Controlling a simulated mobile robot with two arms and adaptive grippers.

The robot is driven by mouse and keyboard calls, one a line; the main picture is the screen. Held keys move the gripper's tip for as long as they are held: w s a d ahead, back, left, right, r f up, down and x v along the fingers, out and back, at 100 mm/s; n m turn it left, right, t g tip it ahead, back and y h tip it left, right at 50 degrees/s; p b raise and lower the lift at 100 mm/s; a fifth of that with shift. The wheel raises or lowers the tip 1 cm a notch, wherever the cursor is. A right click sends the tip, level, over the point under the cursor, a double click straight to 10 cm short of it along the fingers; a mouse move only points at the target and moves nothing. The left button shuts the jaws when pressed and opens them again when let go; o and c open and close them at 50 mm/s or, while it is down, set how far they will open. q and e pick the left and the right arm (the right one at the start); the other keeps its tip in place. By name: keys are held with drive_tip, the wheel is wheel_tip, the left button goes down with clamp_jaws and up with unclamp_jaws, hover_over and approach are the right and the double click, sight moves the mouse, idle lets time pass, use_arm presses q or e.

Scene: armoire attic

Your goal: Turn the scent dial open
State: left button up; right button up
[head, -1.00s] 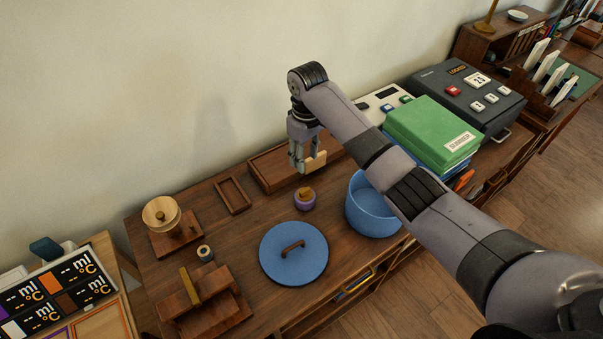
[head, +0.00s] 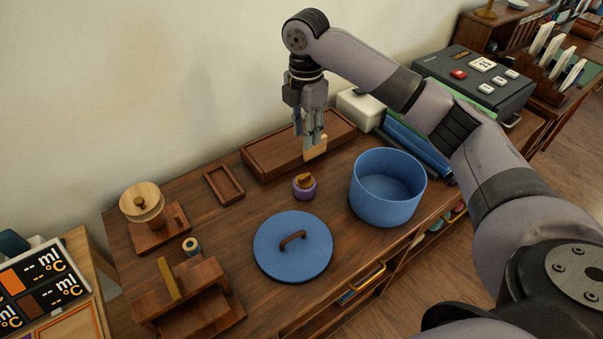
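The small round purple pot with an orange-brown knob on top (head: 304,187), which may be the scent dial, stands on the wooden cabinet top, just behind the blue lid (head: 293,246). My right gripper (head: 315,148) points down above and slightly behind the purple pot, apart from it. Its fingers are close together around a pale wooden piece (head: 316,151), which hangs in front of the long wooden tray (head: 279,160). The knob's markings are too small to read. My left gripper is not in view.
An open blue pot (head: 387,187) stands right of the purple pot. A small wooden frame (head: 224,185), a wooden grinder-like piece (head: 150,217) and a wooden stand (head: 190,298) are at left. A dark keypad box (head: 475,82) is at back right. My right arm crosses the right side.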

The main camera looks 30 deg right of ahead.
sight(305, 176)
wheel_tip(305, 176, down, 14)
idle(0.3)
clamp_jaws()
idle(0.4)
